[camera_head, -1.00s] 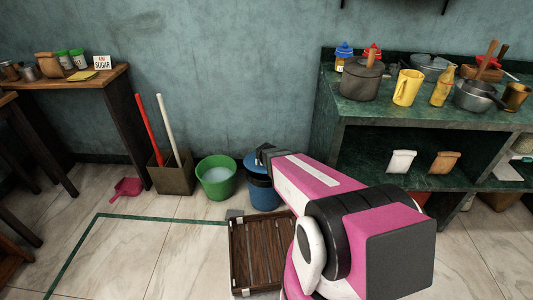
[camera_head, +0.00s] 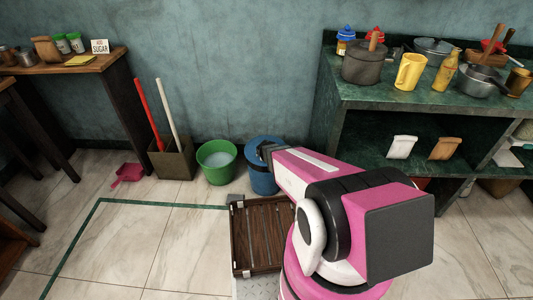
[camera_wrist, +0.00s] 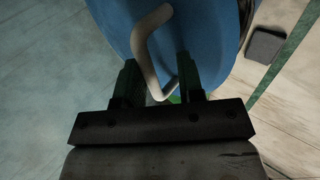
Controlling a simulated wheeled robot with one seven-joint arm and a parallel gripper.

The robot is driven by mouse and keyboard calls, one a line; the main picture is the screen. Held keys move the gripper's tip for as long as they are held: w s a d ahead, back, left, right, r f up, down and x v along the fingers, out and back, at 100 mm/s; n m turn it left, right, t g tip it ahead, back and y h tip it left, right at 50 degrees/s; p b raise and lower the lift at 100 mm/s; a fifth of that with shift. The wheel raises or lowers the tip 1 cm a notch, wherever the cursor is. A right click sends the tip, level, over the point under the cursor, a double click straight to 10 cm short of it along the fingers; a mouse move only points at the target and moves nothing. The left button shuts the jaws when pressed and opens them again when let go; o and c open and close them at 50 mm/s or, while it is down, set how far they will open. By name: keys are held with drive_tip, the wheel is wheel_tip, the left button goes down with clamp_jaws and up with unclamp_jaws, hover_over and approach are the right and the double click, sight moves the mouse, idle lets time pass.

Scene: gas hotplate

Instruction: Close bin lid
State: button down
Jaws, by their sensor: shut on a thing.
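The blue bin (camera_head: 263,182) stands on the floor by the wall, between the green bucket and the dark green shelf unit. Its blue lid (camera_head: 262,142) shows at the top; my arm's end covers part of it, so I cannot tell whether it sits fully on the rim. In the wrist view, a blue surface of the bin (camera_wrist: 212,35) fills the upper middle. A pale bent handle (camera_wrist: 147,50) runs in front of it and passes between the fingers of my gripper (camera_wrist: 160,80). My gripper is shut on this handle.
A green bucket (camera_head: 216,162) stands close left of the bin, with a brown box (camera_head: 173,162) holding a red and a white stick beyond it. A wooden slatted crate (camera_head: 258,235) lies in front. The green shelf unit (camera_head: 335,115) is at right.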

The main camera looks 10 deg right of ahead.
drive_tip(key=c, duration=1.1)
unclamp_jaws()
drive_tip(key=shift+s+f, duration=0.3)
drive_tip(key=shift+s, duration=0.15)
drive_tip(key=shift+c, duration=0.2)
drive_tip(key=shift+r, duration=0.1)
drive_tip(key=v, duration=1)
drive_tip(key=shift+r, duration=0.3)
drive_tip(key=shift+a, duration=0.1)
drive_tip(key=s+d+r+m+g, duration=0.3)
drive_tip(key=s+r+m+g, duration=0.1)
drive_tip(key=s+r+m, duration=0.2)
drive_tip(key=s+d+r+m+g+y, duration=0.1)
drive_tip(key=s+d+r+m+g, duration=0.2)
drive_tip(key=s+r+m, duration=0.2)
wheel_tip(320, 180, up, 2)
drive_tip(key=m, duration=0.4)
drive_tip(key=shift+s+m+g, duration=0.3)
drive_tip(key=shift+s+g, duration=0.1)
